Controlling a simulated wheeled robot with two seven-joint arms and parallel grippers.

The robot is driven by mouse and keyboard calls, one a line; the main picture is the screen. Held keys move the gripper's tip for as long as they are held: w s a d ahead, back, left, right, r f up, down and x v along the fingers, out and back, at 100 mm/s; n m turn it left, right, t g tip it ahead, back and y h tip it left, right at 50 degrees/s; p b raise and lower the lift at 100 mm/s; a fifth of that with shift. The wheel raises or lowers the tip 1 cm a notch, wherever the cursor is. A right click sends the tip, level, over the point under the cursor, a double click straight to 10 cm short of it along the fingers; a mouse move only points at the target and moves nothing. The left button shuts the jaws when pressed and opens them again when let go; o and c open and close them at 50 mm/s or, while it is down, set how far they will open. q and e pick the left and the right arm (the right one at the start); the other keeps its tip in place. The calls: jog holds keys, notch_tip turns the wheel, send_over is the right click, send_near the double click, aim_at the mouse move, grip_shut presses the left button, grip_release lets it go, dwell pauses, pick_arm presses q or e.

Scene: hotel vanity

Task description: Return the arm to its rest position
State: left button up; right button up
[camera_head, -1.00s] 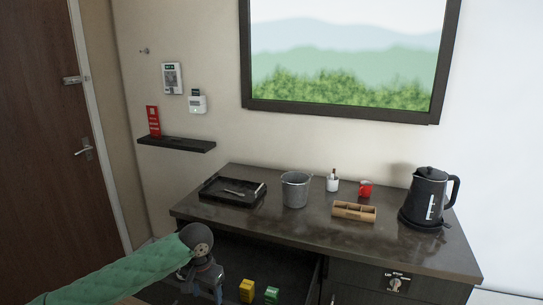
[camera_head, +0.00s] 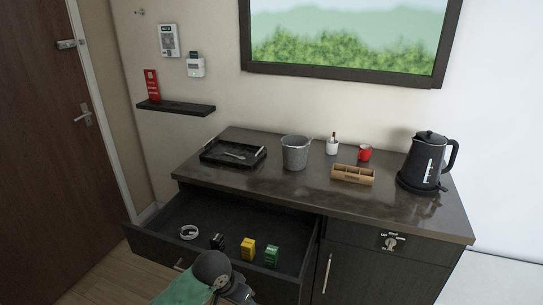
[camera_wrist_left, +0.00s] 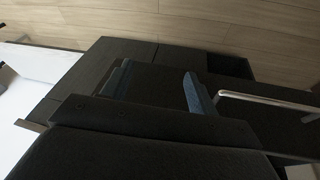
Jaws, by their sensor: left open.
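My left arm, in a green sleeve, comes in from the bottom of the head view. My left gripper (camera_head: 238,292) is low in front of the open drawer (camera_head: 180,213), partly cut off by the frame edge. In the left wrist view my left gripper (camera_wrist_left: 158,86) is open, with its two fingers apart and nothing between them. A metal drawer handle (camera_wrist_left: 265,101) shows to the right of the fingers there. My right gripper is not in view.
The drawer holds a white coiled item (camera_head: 189,232), a black box (camera_head: 217,241), a yellow box (camera_head: 248,249) and a green box (camera_head: 272,256). On the vanity top (camera_head: 300,185) stand a tray (camera_head: 205,160), bucket (camera_head: 295,153), wooden organizer (camera_head: 353,175) and kettle (camera_head: 425,163).

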pick_arm(q)
jog(key=s+a+f+n+t+y, duration=0.15)
jog(key=s+a, duration=0.25)
jog(key=s, duration=0.4)
jog(key=s+a+f+n+y, duration=0.1)
jog(key=s+a+f, duration=0.2)
jog(key=s+a, duration=0.3)
jog(key=s+a+f+n+y, duration=0.1)
jog(key=s+a+f+n, duration=0.15)
jog(key=s, duration=0.65)
jog(key=s+d+f+g, duration=0.1)
jog(key=d+f, duration=0.1)
jog(key=f, duration=1.2)
jog(key=s+d+f+m+g+h, duration=0.1)
jog(key=d+f, duration=0.1)
jog(key=f, duration=1.3)
jog(key=shift+d, duration=0.2)
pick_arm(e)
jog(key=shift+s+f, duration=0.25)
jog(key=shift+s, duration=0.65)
pick_arm(q)
jog(key=shift+s+f, duration=0.1)
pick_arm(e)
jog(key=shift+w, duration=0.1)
